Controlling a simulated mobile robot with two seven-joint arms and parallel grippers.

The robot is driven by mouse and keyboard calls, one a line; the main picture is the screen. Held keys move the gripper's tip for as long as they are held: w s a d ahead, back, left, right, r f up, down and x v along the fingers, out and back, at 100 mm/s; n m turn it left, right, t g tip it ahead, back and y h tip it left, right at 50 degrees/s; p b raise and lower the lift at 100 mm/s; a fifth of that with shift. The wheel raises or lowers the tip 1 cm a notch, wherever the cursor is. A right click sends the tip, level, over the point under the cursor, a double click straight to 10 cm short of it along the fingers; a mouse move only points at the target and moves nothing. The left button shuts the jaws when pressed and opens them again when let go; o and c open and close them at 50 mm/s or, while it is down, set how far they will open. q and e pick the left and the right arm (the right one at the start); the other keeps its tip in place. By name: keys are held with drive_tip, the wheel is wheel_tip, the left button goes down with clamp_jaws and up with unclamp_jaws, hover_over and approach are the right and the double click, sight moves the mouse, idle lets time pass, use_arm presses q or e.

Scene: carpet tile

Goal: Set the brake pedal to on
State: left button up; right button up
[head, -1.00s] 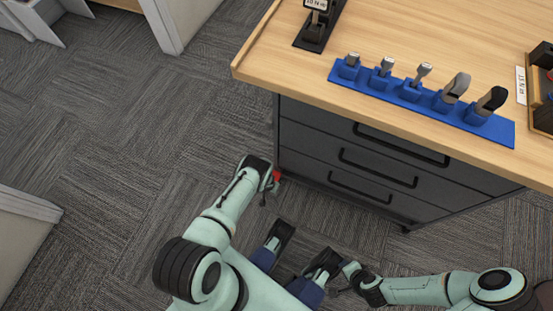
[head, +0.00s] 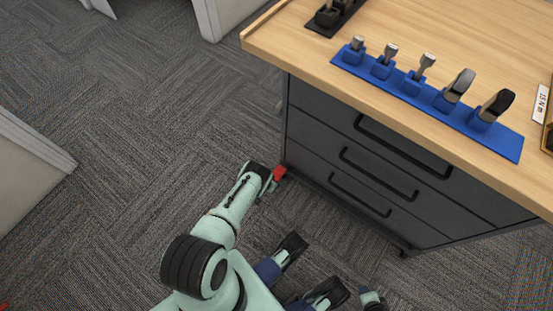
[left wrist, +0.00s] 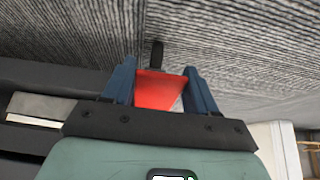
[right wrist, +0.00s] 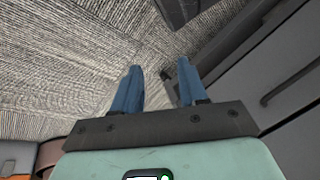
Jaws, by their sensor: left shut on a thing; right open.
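The red brake pedal (head: 280,172) sits low at the near left bottom corner of the drawer cabinet, just above the carpet. In the left wrist view the red pedal (left wrist: 157,90) lies between the two blue fingers, with a dark part behind it. My left gripper (head: 269,183) is shut on it, and its fingers hide the pedal's sides. My right gripper is open and empty in the right wrist view (right wrist: 158,86), over carpet and beside the cabinet front.
The dark drawer cabinet (head: 345,150) stands under a wooden worktop (head: 290,35). On top is a blue holder (head: 405,95) with several tools, and a black stand at the back. White panels stand at the left (head: 30,165). Carpet to the left is clear.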

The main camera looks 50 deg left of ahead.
use_arm(q)
drive_tip(key=shift+f+t+b, duration=0.45)
drive_tip(key=shift+f+t, duration=0.05)
drive_tip(key=shift+w+f+t+b, duration=0.2)
drive_tip(key=shift+f+t+b, duration=0.15)
drive_tip(key=shift+t+b, duration=0.15)
use_arm(e)
drive_tip(key=shift+g, duration=0.7)
drive_tip(key=shift+s+d+f, duration=0.25)
drive_tip(key=shift+s+f, duration=0.4)
drive_tip(key=shift+s, duration=0.05)
drive_tip(key=shift+s+d+f, duration=0.2)
drive_tip(key=shift+s+f, duration=0.4)
drive_tip(key=shift+s, duration=0.15)
drive_tip(key=shift+s+d+f, duration=0.25)
drive_tip(key=shift+s+f, duration=0.4)
drive_tip(key=shift+s, duration=0.05)
use_arm(q)
drive_tip(key=o, duration=1.4)
drive_tip(key=shift+y, duration=0.3)
use_arm(e)
drive_tip(key=shift+r, duration=0.1)
